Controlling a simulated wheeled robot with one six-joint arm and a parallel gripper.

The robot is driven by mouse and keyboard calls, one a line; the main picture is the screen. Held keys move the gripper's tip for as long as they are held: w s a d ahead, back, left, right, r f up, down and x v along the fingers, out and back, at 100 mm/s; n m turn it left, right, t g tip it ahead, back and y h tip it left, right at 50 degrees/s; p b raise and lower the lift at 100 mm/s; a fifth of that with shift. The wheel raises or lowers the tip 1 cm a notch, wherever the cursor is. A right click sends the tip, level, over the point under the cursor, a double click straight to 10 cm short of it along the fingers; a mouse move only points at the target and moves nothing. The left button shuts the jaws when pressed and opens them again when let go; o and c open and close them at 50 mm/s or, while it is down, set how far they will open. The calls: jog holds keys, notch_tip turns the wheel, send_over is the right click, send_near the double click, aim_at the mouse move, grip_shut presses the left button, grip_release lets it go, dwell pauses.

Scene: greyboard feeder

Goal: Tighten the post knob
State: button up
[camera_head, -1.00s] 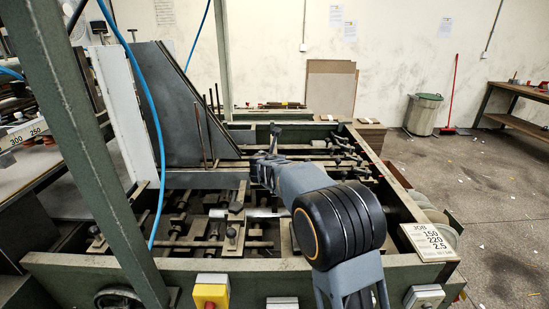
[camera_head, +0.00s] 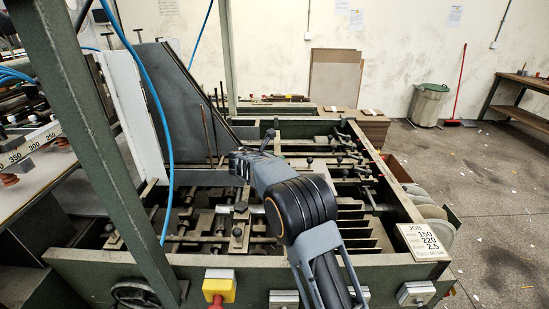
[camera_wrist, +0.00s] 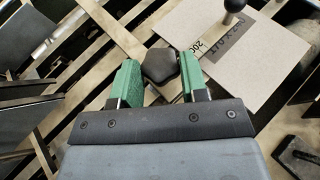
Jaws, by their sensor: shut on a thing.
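The post knob (camera_wrist: 160,64) is a dark, lobed knob in the wrist view, at the top of the middle. My gripper (camera_wrist: 160,80) has green finger pads on both sides of it and is shut on it. The knob sits over a pale metal bar that runs diagonally beneath it. In the head view my gripper (camera_head: 238,166) is over the middle of the feeder frame, and the knob it holds cannot be made out there.
A dark block (camera_wrist: 299,155) is at lower right. The green feeder frame (camera_head: 230,262), rods and a slanted dark plate (camera_head: 180,95) surround the arm.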

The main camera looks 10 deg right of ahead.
dwell(0.3)
jog(key=o, duration=0.9)
jog(key=b+v, duration=0.1)
jog(key=v, duration=1.2)
jog(key=shift+s+a+r+b, duration=0.15)
jog(key=shift+a+r+b, duration=0.05)
jog(key=shift+a+b, duration=0.15)
